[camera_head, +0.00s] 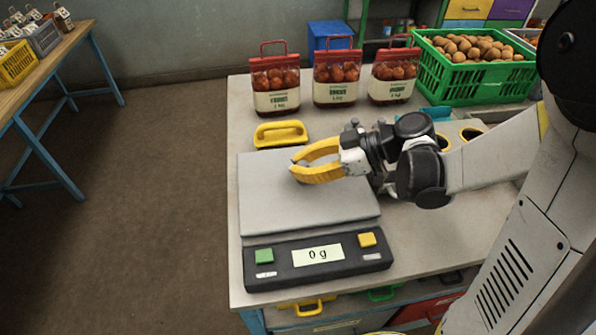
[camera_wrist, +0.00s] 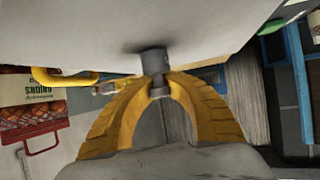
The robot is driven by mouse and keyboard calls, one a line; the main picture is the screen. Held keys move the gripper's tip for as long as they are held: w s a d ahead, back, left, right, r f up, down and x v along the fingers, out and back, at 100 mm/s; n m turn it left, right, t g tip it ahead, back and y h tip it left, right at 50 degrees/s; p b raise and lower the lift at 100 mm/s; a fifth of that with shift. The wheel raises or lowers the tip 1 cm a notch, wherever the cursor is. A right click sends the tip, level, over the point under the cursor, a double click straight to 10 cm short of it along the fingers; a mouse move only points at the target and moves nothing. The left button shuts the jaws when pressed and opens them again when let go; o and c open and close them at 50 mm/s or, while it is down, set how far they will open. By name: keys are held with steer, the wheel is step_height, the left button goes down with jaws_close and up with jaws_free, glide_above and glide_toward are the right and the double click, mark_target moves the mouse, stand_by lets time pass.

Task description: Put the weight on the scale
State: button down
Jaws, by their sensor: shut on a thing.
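The scale has a flat grey pan (camera_head: 270,210) and a dark front panel (camera_head: 290,273) with a display reading 0 g. My gripper (camera_head: 294,165) reaches in from the right over the pan's far right part, its yellow fingers level. In the wrist view my gripper (camera_wrist: 156,86) is shut on a small dark grey cylindrical weight (camera_wrist: 153,60). The weight is close to the pale pan surface (camera_wrist: 220,30), with a dark shadow beside it. I cannot tell whether they touch. In the head view the fingers mostly hide the weight.
A yellow handle-shaped object (camera_head: 280,133) lies just behind the scale. Several red-topped sacks (camera_head: 276,85) stand along the back. A green crate (camera_head: 470,80) of round brown produce stands at the back right. Two dark grey weights may stand beside my wrist, partly hidden.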

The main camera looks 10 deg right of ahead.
steer(key=shift+f, duration=0.2)
steer(key=c, duration=1.5)
jaws_free()
steer(key=shift+o, duration=0.2)
